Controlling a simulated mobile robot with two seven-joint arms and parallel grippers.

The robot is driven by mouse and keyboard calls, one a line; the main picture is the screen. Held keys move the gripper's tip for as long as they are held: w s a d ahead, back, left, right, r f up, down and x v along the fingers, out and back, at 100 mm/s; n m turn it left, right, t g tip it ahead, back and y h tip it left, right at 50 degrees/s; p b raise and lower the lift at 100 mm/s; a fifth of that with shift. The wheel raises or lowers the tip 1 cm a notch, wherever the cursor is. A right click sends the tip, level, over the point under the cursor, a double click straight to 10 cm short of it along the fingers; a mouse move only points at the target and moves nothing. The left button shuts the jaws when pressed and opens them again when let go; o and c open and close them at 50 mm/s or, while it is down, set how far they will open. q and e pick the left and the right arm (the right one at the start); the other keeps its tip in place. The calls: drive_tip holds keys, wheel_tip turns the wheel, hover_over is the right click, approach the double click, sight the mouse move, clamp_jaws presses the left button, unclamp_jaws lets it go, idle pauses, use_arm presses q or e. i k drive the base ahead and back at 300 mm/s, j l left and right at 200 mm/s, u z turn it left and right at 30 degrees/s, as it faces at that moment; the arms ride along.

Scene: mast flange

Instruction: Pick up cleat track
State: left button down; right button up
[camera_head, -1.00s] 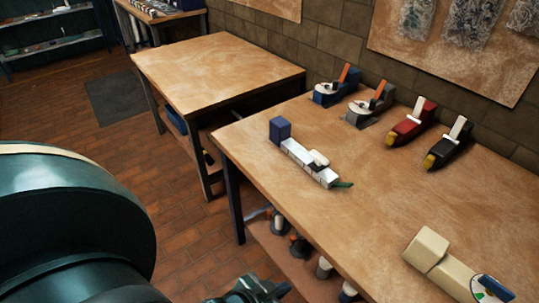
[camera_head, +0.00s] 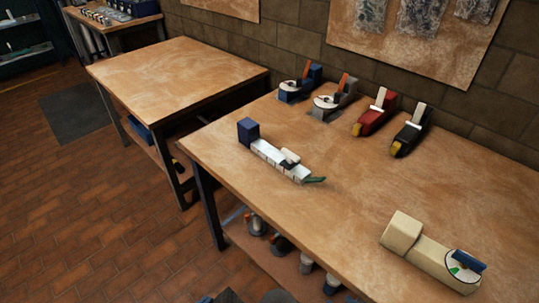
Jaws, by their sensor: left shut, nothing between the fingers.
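The piece that looks like the cleat track (camera_head: 280,160) is a white segmented bar with a dark blue block at its left end, a small black-and-white piece on top and a green tip at its right end. It lies flat on the near wooden table, close to its left edge. Of my left gripper (camera_head: 228,297), only a dark sliver seems to show at the bottom edge, below and apart from the track; it is shut and empty. My right gripper is not in view.
Blue (camera_head: 300,84), grey (camera_head: 335,94), red (camera_head: 374,112) and black (camera_head: 410,131) plane-like tools stand along the wall. A cream block tool (camera_head: 430,250) lies at the front right. The table (camera_head: 330,220) is bare between them. A second table (camera_head: 175,75) stands at left.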

sight(248, 130)
drive_tip(key=i+j, duration=0.25)
drive_tip(key=j, duration=0.15)
drive_tip(key=i+j, duration=0.25)
drive_tip(key=j, duration=0.15)
drive_tip(key=i+j, duration=0.2)
drive_tip(key=j, duration=0.25)
drive_tip(key=i+j, duration=0.25)
drive_tip(key=j, duration=0.15)
drive_tip(key=i+j, duration=0.25)
drive_tip(key=j, duration=0.15)
drive_tip(key=i+j+z, duration=0.1)
drive_tip(key=z, duration=0.25)
drive_tip(key=j+z, duration=0.35)
drive_tip(key=i+j+z, duration=0.1)
drive_tip(key=z, duration=0.25)
